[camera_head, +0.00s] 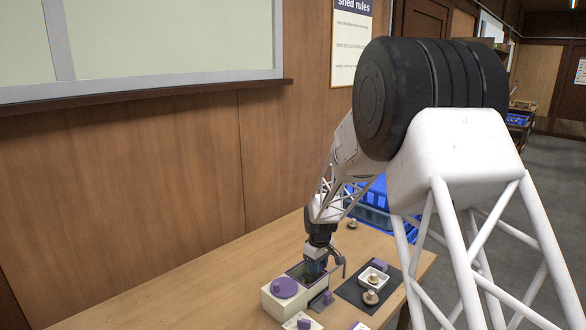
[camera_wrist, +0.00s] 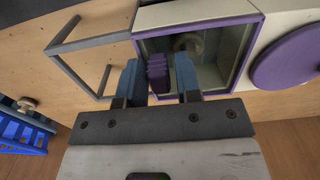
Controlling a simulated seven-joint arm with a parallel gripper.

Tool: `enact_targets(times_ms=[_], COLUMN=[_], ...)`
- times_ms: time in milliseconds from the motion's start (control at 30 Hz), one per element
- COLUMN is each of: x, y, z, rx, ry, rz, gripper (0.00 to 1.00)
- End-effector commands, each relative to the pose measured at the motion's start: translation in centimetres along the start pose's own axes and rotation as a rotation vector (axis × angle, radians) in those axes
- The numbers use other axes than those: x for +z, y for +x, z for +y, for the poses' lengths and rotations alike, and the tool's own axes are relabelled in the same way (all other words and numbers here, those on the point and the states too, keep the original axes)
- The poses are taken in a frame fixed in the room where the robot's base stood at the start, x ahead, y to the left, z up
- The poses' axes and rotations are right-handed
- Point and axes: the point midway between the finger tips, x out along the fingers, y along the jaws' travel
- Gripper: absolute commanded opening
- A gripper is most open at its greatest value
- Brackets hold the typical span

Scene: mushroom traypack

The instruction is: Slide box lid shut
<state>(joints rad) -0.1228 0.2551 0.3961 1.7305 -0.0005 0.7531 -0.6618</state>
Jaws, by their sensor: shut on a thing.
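A cream box (camera_head: 270,301) with a purple round disc (camera_head: 285,287) on top stands on the table, and its open dark compartment lies beside the disc. In the wrist view the compartment has a purple rim (camera_wrist: 231,92) and holds a pale roundish thing (camera_wrist: 187,42). A cream panel with a purple edge (camera_wrist: 195,12) borders the opening; I cannot tell if it is the lid. My gripper (camera_wrist: 158,82), also in the head view (camera_head: 316,266), is shut on a purple ribbed block (camera_wrist: 158,70) at the compartment. Its lower part is hidden.
A grey bar frame (camera_wrist: 80,42) stands left of my fingers in the wrist view. A dark mat (camera_head: 352,293) carries a white dish (camera_head: 362,279) and a mushroom (camera_head: 370,297). Blue crates (camera_head: 372,215) stand behind. The table's left part (camera_head: 150,300) is clear.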

Motion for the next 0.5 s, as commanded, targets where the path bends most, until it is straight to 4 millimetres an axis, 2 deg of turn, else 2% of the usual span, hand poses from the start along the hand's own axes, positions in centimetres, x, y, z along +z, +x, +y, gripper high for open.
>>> enact_targets(times_ms=[33, 167, 200, 233, 500], x=[0.42, 0.43, 0.44, 0.44, 0.46], y=[1.52, 1.55, 1.56, 1.56, 1.37], z=[-0.61, -0.64, -0.65, -0.66, -0.7], rx=[-0.014, -0.014, -0.015, -0.015, -0.015], ry=[0.0, -0.001, -0.001, -0.001, -0.001], rz=[-0.016, -0.016, -0.017, -0.017, -0.017], gripper=[0.18, 0.18, 0.35, 0.4, 0.4])
